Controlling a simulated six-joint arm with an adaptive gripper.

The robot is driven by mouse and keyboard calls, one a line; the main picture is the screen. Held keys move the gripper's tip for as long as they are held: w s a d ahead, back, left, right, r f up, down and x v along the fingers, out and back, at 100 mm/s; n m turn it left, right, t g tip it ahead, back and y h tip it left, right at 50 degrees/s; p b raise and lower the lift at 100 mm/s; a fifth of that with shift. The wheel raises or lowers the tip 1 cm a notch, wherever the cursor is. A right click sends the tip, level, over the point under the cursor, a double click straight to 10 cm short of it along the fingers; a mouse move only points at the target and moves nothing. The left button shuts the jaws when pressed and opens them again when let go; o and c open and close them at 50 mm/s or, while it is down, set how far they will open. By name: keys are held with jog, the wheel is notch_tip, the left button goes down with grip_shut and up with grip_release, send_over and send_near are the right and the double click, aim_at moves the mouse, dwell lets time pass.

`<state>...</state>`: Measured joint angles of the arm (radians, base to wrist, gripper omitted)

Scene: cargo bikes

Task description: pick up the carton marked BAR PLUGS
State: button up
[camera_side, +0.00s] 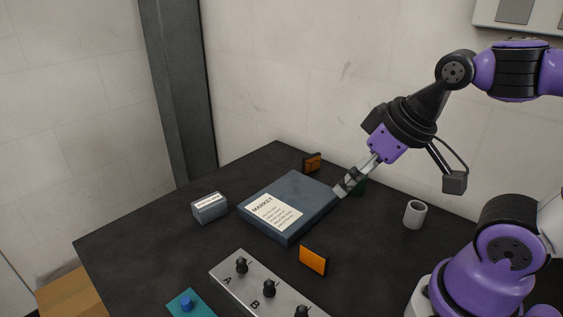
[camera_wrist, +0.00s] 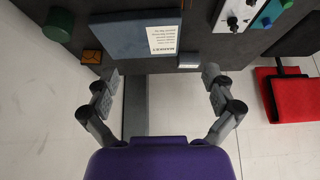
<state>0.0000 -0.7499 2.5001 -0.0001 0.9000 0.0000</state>
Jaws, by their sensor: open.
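A small grey carton (camera_side: 210,208) with a white label stands on the dark table, left of the flat blue-grey MARKET box. Its label is too small to read, so I cannot confirm BAR PLUGS. A small grey shape that looks like the same carton (camera_wrist: 188,60) shows near the table edge in the wrist view. My gripper (camera_side: 344,190) is tilted downward at the right corner of the MARKET box, well away from the carton. In the wrist view the gripper (camera_wrist: 160,78) has its fingers wide apart with nothing between them. I cannot tell whether the fingers touch the box.
The MARKET box (camera_side: 311,209) lies between carton and gripper. Orange blocks stand behind (camera_side: 312,163) and in front (camera_side: 314,260). A grey cup (camera_side: 415,214) is at right. A knob panel (camera_side: 228,272) and teal button box (camera_side: 203,309) are in front. A green cylinder (camera_wrist: 58,24) is nearby.

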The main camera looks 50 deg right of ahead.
jog(key=shift+w, duration=0.1)
jog(key=m+g, duration=0.1)
send_over(211, 203)
jog(key=s, duration=0.2)
jog(key=shift+h, duration=0.3)
notch_tip(211, 203, down, 11)
jog(key=shift+s+a+f, duration=0.1)
jog(key=shift+s, duration=0.05)
jog(key=x, duration=0.6)
jog(key=c, duration=1)
